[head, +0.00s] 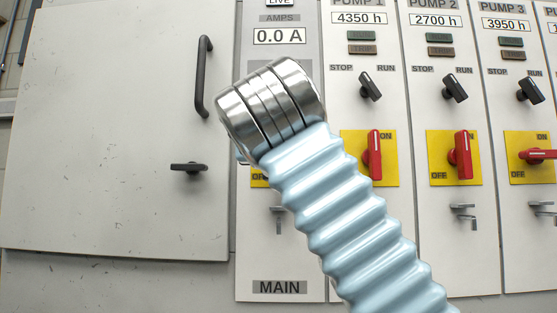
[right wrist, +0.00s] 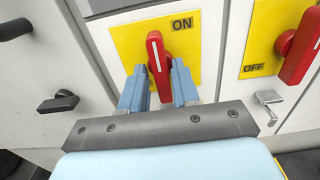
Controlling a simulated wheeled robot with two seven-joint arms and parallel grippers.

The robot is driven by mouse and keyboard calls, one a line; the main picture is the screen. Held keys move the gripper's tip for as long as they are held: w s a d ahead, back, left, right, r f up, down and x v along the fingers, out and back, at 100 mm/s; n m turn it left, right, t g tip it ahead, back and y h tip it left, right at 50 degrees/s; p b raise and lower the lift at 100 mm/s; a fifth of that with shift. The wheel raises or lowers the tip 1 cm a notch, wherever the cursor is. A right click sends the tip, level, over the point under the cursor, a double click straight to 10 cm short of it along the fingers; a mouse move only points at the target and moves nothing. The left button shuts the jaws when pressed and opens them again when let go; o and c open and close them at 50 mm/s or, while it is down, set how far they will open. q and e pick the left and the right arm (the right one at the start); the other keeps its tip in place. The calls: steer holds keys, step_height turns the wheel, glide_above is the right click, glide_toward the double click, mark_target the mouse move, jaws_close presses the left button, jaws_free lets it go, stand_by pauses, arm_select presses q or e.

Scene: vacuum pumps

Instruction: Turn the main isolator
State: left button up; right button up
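The main isolator is a red handle (right wrist: 160,68) on a yellow plate (right wrist: 210,25) marked ON at its top. In the right wrist view the handle stands roughly upright. My right gripper (right wrist: 160,72) has its two blue fingers on either side of the handle, close to it. I cannot tell whether both fingers touch it. In the head view my right wrist and arm hide the handle and this gripper; only a yellow plate corner (head: 259,178) shows above the MAIN label (head: 279,287). My left gripper is not in view.
To the right are the isolators of pump 1 (head: 375,155), pump 2 (head: 462,155) and pump 3 (head: 540,155), with black STOP/RUN switches above. To the left is a cabinet door (head: 110,130) with a long handle (head: 203,77) and a latch (head: 188,168). The ammeter (head: 279,36) reads 0.0 A.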

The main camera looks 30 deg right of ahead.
steer(key=shift+o, duration=1)
steer(key=shift+s+d+r, duration=0.1)
steer(key=shift+v, duration=1)
steer(key=shift+v, duration=3)
